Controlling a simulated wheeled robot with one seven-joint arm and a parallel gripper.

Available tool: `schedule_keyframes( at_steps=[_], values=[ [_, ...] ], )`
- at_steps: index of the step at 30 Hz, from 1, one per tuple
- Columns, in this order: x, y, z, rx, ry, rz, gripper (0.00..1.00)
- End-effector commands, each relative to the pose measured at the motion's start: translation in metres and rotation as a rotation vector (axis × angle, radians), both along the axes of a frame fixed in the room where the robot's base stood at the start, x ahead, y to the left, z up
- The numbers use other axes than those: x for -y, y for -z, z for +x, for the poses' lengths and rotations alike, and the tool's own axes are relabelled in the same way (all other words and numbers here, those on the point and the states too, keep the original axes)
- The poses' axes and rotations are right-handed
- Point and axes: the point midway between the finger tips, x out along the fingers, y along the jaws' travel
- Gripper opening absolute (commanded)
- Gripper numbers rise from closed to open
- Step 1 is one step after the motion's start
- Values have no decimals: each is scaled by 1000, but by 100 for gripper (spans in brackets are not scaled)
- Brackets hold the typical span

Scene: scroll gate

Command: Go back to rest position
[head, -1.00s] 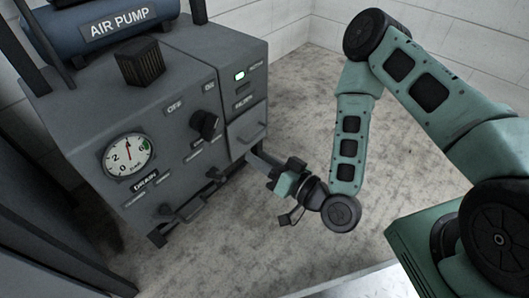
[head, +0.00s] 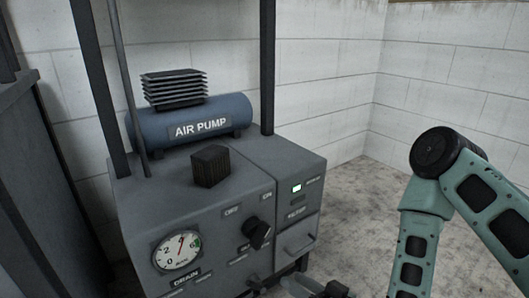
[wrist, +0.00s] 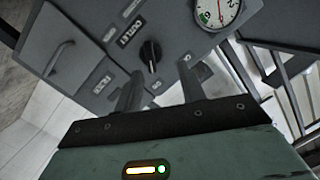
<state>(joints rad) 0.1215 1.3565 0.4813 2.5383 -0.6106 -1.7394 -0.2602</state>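My gripper (wrist: 160,85) shows in the wrist view with its two dark fingers apart and nothing between them. It faces the grey machine panel (wrist: 105,45), apart from it as far as I can tell. In the head view only part of my gripper (head: 315,287) shows at the bottom edge, below and right of the black rotary knob (head: 257,233). My green arm reaches in from the right, with its elbow raised. The knob also shows in the wrist view (wrist: 150,56), beyond the fingers.
The grey machine carries a round gauge (head: 178,251), a small drawer (head: 298,240) and a lit green indicator (head: 297,188). A blue air pump (head: 190,120) sits at its back. Dark posts rise beside the pump. Bare floor (head: 365,220) lies right of the machine.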

Motion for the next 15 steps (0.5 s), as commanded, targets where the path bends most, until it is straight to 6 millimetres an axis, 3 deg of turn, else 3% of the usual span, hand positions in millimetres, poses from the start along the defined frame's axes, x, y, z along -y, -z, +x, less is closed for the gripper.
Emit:
schedule_keyframes(
  at_steps=[3,7,15],
  values=[
    [-20,-6,0,-22,-151,-163,40],
    [-30,-8,-4,-81,-281,-354,40],
    [-19,-33,-19,-245,-409,-723,40]
  ],
)
